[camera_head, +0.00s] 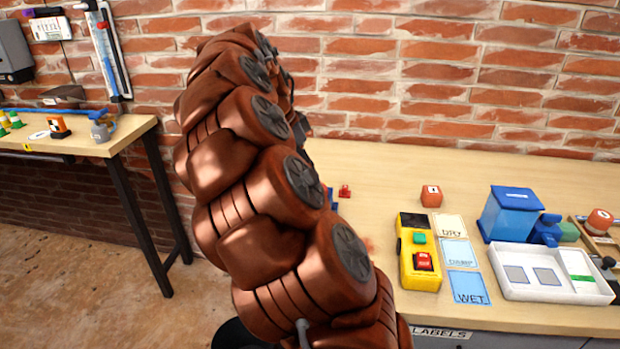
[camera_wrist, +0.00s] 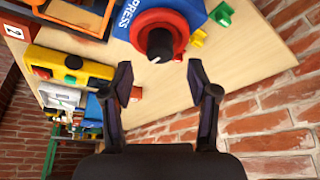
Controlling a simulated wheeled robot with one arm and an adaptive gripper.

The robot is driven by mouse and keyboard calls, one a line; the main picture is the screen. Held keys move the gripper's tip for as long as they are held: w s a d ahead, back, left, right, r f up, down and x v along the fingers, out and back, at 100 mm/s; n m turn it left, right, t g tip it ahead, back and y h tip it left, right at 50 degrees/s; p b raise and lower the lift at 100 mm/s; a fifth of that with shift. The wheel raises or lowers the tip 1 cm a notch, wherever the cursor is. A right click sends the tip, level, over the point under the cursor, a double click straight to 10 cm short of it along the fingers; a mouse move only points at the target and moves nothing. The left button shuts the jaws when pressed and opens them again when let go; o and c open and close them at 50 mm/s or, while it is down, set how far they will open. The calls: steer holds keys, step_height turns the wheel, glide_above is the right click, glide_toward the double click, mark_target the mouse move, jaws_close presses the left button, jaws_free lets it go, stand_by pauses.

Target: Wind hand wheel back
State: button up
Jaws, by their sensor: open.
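The red hand wheel (camera_wrist: 176,23) shows at the top of the wrist view, on a blue body (camera_wrist: 204,9) marked "PRESS". A dark knob (camera_wrist: 160,43) stands out from the wheel toward the camera. My gripper (camera_wrist: 161,80) is open, one finger on each side, and the knob lies just beyond the gap between the fingertips. Nothing is between the fingers; whether they touch the knob cannot be told. In the head view my arm hides the wheel and nearly all of the press.
On the table stand a yellow box with buttons (camera_head: 420,262), a blue bin (camera_head: 509,213), a white tray (camera_head: 508,286), an orange block (camera_head: 431,196) and label cards (camera_head: 469,287). A brick wall (camera_head: 440,80) rises behind. A second table (camera_head: 120,135) stands at left.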

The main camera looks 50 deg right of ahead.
steer(key=x, duration=0.4)
steer(key=shift+f, duration=0.1)
jaws_close()
stand_by(0.4)
